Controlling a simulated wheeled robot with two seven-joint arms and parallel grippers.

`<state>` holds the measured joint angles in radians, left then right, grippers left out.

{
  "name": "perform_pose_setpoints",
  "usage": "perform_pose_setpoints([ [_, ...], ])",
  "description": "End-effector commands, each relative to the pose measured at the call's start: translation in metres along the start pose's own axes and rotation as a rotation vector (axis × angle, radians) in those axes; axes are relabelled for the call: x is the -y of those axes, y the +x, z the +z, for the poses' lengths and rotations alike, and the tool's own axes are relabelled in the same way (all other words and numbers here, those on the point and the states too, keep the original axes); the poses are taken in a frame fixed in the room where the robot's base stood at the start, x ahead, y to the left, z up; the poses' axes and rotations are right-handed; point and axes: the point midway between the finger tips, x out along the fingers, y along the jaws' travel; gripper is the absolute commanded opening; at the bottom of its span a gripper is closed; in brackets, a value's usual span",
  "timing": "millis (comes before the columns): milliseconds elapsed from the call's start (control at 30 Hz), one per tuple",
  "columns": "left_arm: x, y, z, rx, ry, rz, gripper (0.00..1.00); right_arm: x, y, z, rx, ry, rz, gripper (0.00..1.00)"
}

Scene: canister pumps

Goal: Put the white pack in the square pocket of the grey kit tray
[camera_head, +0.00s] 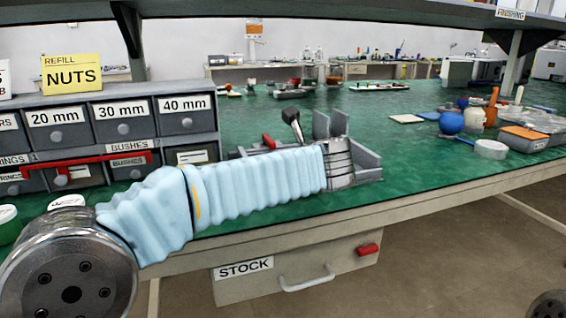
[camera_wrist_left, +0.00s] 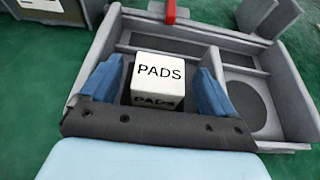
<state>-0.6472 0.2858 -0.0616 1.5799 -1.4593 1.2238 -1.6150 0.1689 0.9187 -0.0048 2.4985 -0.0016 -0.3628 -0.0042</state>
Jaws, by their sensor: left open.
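The white pack (camera_wrist_left: 158,72), marked PADS, is upright in the left part of the grey kit tray (camera_wrist_left: 292,105) in the left wrist view. Its lower end and the floor around it are largely hidden, so I cannot tell how deep it sits in the square pocket. My left gripper (camera_wrist_left: 156,88) is open, with one blue finger on each side of the pack and no clear contact. In the head view my left arm reaches over the bench to the tray (camera_head: 369,163) and hides the pack. My right gripper is not in view.
The tray has a round pocket (camera_wrist_left: 246,102) at right and long slots at the back. A grey drawer cabinet (camera_head: 160,117) stands at the left. A blue ball (camera_head: 451,122) and a white-rimmed tub (camera_head: 490,149) are at the right.

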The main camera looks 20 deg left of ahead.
Motion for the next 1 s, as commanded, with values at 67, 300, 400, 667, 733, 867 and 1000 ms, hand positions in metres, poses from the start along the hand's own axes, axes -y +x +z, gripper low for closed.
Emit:
perform_pose_setpoints([
  [67,0.000,-0.018,0.002,0.001,0.000,-0.004,0.89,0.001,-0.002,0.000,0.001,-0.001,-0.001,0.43],
  [300,0.000,-0.073,0.002,0.001,0.000,-0.003,0.89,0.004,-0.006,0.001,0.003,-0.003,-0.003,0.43],
  [400,0.000,-0.089,0.001,0.001,0.000,-0.002,0.89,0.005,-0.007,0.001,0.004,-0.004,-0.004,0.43],
  [667,-0.001,-0.104,0.000,0.000,0.000,0.001,0.89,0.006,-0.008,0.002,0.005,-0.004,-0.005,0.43],
  [733,-0.001,-0.104,0.000,0.000,0.000,0.001,0.89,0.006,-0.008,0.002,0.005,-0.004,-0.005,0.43],
  [867,-0.001,-0.104,0.000,0.000,0.000,0.001,0.89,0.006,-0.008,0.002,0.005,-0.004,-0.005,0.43],
  [1000,0.000,-0.104,0.000,0.000,0.000,0.000,0.89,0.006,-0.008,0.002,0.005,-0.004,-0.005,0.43],
])
